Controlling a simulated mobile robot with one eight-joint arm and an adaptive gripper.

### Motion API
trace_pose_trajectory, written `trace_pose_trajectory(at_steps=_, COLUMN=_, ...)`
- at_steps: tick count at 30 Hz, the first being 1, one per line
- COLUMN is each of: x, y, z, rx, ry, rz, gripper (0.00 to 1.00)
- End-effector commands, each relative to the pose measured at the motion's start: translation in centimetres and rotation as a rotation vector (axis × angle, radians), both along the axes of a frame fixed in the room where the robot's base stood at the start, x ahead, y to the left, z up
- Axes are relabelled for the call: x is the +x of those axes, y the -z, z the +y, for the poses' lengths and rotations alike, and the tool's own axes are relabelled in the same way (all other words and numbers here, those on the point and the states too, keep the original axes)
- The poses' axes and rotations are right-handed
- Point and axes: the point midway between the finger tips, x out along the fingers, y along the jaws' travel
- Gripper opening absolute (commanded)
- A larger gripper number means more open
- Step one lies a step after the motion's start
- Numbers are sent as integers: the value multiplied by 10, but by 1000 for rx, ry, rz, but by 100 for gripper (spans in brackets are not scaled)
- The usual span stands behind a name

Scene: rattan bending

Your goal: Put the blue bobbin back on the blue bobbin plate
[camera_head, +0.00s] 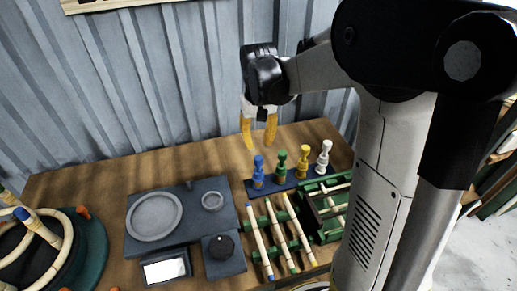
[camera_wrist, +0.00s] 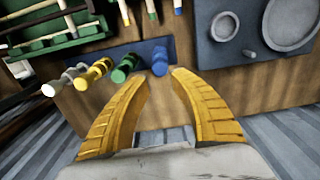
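The blue bobbin (camera_head: 258,172) stands upright at the left end of the long dark blue bobbin plate (camera_head: 290,184), in a row with a green, a yellow and a white bobbin. My gripper (camera_head: 260,145) hangs above the row, close over the blue bobbin, with its two yellow fingers apart and nothing held between them. In the wrist view the blue bobbin (camera_wrist: 160,62) shows just past the gap between the open fingertips (camera_wrist: 160,74). The fingers appear apart from the bobbin. The bobbin's base on the plate is hard to make out.
The green bobbin (camera_head: 281,168), yellow bobbin (camera_head: 303,161) and white bobbin (camera_head: 323,157) stand close to the right. A grey device with a round dish (camera_head: 155,216) lies left. Green racks with sticks (camera_head: 282,238) lie in front. A corrugated wall (camera_head: 180,80) rises behind the table.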

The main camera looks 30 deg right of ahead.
Motion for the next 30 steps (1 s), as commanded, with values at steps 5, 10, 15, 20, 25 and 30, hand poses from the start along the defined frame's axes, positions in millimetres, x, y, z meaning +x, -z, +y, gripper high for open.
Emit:
trace_pose_trajectory(at_steps=5, x=-9, y=-18, z=7, rx=-5, ry=-12, rz=-31, gripper=27)
trace_pose_trajectory(at_steps=10, x=-40, y=-47, z=31, rx=-25, ry=-52, rz=-151, gripper=27)
trace_pose_trajectory(at_steps=15, x=-82, y=-69, z=56, rx=-44, ry=-102, rz=-311, gripper=27)
trace_pose_trajectory(at_steps=20, x=-118, y=-75, z=75, rx=-55, ry=-147, rz=-457, gripper=27)
trace_pose_trajectory(at_steps=25, x=-142, y=-72, z=88, rx=-59, ry=-178, rz=-566, gripper=27)
trace_pose_trajectory(at_steps=30, x=-151, y=-69, z=92, rx=-61, ry=-190, rz=-613, gripper=27)
